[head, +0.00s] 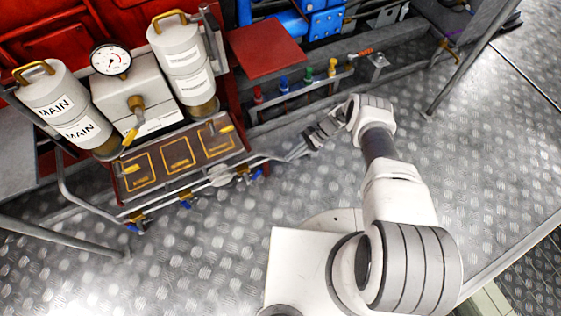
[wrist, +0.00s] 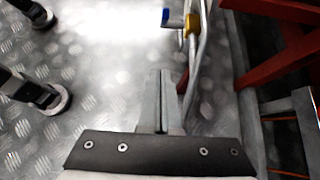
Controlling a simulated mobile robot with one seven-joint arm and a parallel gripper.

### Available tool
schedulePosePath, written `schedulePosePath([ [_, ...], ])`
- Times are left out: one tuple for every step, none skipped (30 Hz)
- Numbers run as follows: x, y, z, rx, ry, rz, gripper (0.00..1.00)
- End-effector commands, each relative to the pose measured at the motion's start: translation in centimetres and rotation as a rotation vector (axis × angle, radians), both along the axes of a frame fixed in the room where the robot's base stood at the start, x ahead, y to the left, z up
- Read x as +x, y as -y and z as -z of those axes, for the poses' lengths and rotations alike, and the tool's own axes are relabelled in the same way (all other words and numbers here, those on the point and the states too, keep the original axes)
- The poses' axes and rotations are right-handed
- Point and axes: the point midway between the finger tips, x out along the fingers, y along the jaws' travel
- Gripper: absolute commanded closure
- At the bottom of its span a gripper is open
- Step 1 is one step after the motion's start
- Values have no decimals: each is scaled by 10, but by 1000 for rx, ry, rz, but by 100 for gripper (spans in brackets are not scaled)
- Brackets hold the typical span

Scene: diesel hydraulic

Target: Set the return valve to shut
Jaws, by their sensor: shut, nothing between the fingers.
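Several brass valves with blue levers, such as the left one (head: 137,220), the middle one (head: 186,200) and the right one (head: 244,172), sit on the pipe along the front of the brown panel (head: 205,158). I cannot read which one is the return valve. My gripper (head: 302,147) is shut and empty, right of the panel near the pipe's end. In the wrist view its fingers (wrist: 161,100) are together beside the pipe, with a blue-levered brass valve (wrist: 191,22) farther ahead.
Two white cylinders, the left one marked MAIN (head: 65,105), flank a pressure gauge (head: 110,60) behind the panel. A manifold with coloured fittings (head: 309,76) lies behind my gripper. Railing posts (head: 465,60) stand at the right. The metal floor (head: 200,260) in front is clear.

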Motion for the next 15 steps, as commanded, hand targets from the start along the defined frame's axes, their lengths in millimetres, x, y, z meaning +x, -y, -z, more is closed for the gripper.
schedulePosePath([
  [-4, -6, 5, 1, -3, -4, 100],
  [-6, -9, 8, 1, -2, -5, 100],
  [-9, -13, 13, 0, -2, -5, 100],
  [-12, -17, 18, 0, -2, -5, 100],
  [-15, -22, 22, 0, -2, -5, 100],
  [-18, -28, 27, 1, -3, -6, 100],
  [-21, -32, 32, 0, -2, -5, 100],
  [-24, -36, 36, -1, -1, -7, 100],
  [-27, -42, 42, -1, -1, -7, 100],
  [-30, -47, 46, 0, -1, -6, 100],
  [-33, -51, 50, 0, -2, -7, 100],
  [-37, -57, 56, 0, -2, -7, 100],
  [-39, -61, 60, -2, -1, -7, 100],
  [-39, -64, 60, -1, 2, -6, 100],
  [-39, -66, 53, -1, 1, -4, 100],
])
